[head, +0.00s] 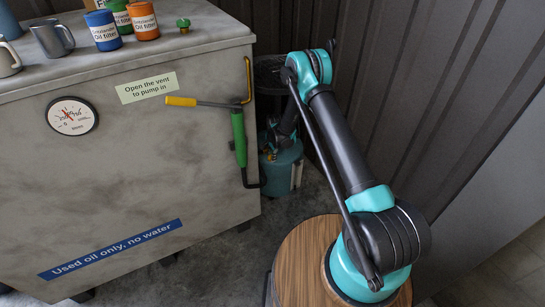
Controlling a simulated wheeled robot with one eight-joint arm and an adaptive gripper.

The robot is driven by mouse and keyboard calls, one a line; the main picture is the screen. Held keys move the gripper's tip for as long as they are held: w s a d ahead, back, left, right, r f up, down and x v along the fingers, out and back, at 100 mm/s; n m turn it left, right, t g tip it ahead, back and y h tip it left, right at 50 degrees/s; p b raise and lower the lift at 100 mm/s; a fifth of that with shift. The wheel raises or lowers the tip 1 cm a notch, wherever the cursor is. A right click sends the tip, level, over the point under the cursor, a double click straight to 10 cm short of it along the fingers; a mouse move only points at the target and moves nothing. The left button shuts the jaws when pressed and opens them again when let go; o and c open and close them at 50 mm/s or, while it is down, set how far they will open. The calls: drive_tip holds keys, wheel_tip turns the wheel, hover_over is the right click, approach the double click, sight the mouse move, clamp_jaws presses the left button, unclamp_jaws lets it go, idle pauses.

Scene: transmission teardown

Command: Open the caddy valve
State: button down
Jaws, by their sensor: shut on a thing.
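The caddy (284,170) is a teal tank with a dark round pan (270,68) above it, in the narrow gap between the grey tank and the ribbed wall. A small orange-yellow piece, apparently the caddy valve (270,156), shows at the tank's upper left. My arm arches over from the right and reaches down behind its own links. My gripper (272,138) is small and dark just above the caddy. It is shut on what looks like the valve handle. The fingertips and the valve's exact angle are hard to make out.
The grey used-oil tank (130,190) fills the left, with a gauge (72,116), a yellow-ended lever (181,101) and a green-bodied pump (239,138) on its front. Oil filters (142,20) and mugs (52,38) stand on top. The ribbed wall (430,100) bounds the right.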

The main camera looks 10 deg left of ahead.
drive_tip(key=c, duration=1.5)
unclamp_jaws()
drive_tip(key=shift+o, duration=0.2)
drive_tip(key=shift+r, duration=0.15)
wheel_tip(320, 180, up, 12)
drive_tip(key=s+d, duration=0.1)
drive_tip(key=shift+s+f, duration=0.2)
drive_tip(key=shift+s, duration=0.1)
